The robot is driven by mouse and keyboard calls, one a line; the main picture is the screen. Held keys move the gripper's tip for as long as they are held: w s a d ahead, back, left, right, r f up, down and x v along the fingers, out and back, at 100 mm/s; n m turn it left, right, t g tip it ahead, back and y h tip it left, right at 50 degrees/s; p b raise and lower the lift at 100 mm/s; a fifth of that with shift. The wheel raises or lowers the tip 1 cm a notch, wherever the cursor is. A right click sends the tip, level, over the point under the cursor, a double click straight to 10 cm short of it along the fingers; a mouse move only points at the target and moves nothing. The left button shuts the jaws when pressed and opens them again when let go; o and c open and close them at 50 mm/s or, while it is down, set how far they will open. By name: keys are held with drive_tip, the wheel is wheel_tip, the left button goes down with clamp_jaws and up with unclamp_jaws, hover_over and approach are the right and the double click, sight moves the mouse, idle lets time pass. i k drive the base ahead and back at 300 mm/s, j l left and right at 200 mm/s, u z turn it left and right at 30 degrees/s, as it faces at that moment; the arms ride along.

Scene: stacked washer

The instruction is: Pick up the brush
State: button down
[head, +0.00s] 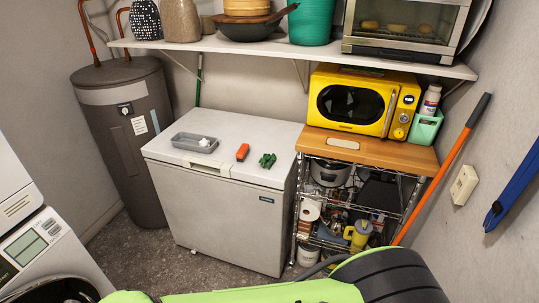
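A small orange-red object (242,152), which may be the brush, lies on the white chest freezer's lid (172,158). It is too small to make out bristles. A dark green object (267,160) of unclear shape lies just right of it, apart from it. A grey tray (195,142) with something white in it sits to the left on the same lid. My green and black arm crosses the bottom of the head view. My gripper is out of view.
A wooden-topped wire cart (368,150) with a yellow microwave (362,103) stands right of the freezer. A loaded shelf (290,51) hangs above. An orange pole (440,172) leans at right. A grey tank (125,140) stands left. The lid's front is mostly clear.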

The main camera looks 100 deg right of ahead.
sight(241, 153)
drive_tip(key=z, duration=3.15)
drive_tip(key=i+j+z, duration=0.1)
drive_tip(key=i+j, duration=0.55)
drive_tip(key=i, duration=0.15)
drive_tip(key=i+j, duration=0.7)
drive_tip(key=i+l+z, duration=0.05)
drive_tip(key=i, duration=0.1)
